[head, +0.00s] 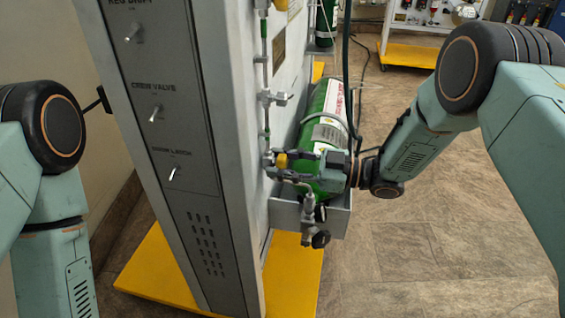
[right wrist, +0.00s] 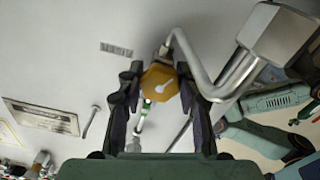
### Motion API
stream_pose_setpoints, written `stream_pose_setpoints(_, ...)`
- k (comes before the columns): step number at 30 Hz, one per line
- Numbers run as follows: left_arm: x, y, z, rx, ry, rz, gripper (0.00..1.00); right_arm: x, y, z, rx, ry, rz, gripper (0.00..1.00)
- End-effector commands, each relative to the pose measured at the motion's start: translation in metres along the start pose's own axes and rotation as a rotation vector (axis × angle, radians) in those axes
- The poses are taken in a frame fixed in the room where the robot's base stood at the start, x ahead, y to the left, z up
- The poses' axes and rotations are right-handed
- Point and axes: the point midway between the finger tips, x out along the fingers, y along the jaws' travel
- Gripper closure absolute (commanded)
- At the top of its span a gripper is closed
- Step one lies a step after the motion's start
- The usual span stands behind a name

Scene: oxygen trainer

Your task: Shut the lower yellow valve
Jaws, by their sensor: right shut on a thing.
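The lower yellow valve (head: 282,160) is on the side of the grey panel, low down, in front of the green cylinder.
A green cylinder (head: 328,112) stands in a grey bracket (head: 338,216) just behind the right gripper. A black-knobbed fitting (head: 320,239) hangs below the valve. Thin pipes run up the panel (head: 215,110). The yellow base (head: 150,275) sticks out at the floor. Floor at right is clear.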

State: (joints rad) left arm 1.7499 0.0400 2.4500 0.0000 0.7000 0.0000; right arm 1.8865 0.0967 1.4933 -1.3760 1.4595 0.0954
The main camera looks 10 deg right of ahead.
Motion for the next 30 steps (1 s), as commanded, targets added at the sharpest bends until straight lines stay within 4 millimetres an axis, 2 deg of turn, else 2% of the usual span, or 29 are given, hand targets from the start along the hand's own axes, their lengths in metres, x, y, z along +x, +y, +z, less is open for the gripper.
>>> stream_pose_setpoints(4,0.000,0.000,0.000,0.000,0.000,0.000,0.41,0.000,0.000,0.000,0.001,0.000,0.000,0.96)
stream_pose_setpoints(10,-0.009,0.000,0.000,0.000,0.000,0.000,0.41,-0.001,0.000,-0.001,0.065,-0.001,0.000,0.96)
stream_pose_setpoints(18,-0.034,0.000,0.000,0.000,0.000,0.000,0.41,-0.001,0.000,-0.002,0.341,-0.002,0.001,0.96)
stream_pose_setpoints(24,-0.040,0.000,0.000,0.000,0.000,0.000,0.41,-0.001,0.000,0.000,0.473,-0.001,0.001,0.96)
stream_pose_setpoints(30,-0.040,0.000,0.000,0.000,0.000,0.000,0.41,-0.001,0.000,0.001,0.501,0.000,0.001,0.96)
